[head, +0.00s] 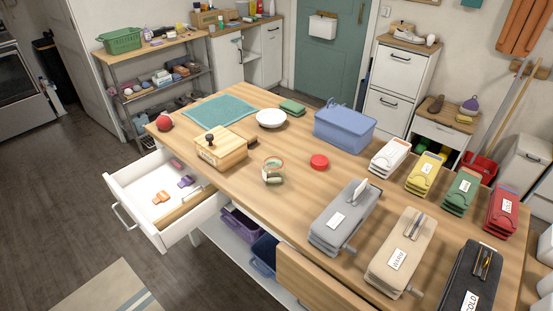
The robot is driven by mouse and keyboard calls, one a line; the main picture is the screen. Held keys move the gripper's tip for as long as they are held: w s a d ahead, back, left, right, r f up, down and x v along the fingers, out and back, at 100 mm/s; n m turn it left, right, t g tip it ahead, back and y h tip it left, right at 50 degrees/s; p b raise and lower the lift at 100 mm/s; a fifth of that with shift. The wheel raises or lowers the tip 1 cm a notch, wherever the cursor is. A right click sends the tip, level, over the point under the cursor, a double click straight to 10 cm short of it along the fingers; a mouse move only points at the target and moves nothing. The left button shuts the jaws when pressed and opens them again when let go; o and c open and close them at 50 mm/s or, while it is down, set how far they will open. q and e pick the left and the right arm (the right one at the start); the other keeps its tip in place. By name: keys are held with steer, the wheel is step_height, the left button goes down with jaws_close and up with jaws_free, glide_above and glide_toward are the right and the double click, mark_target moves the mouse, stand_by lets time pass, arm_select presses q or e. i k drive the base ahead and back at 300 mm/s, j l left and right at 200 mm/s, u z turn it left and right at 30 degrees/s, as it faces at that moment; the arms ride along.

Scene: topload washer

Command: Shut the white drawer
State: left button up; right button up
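The white drawer (147,222) is pulled well out from the left side of the wooden-topped table (210,102) in the head view. Its bar handle (122,216) faces left, towards open floor. Inside lie an orange item (161,197), a purple item (185,181), a pinkish item near the back and a wooden strip (183,207) along the near side. The drawer's inner end is partly hidden by the tabletop. Neither of my grippers shows in this view.
A second, wood-fronted drawer (318,284) juts out at the table's near edge. A low shelf with purple and blue bins (240,224) lies between them. The tabletop holds a wooden box (220,148), a blue bin (344,130) and several labelled stacks. Floor left of the white drawer is clear.

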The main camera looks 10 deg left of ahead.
mark_target(134, 187)
steer(key=u, duration=1.35)
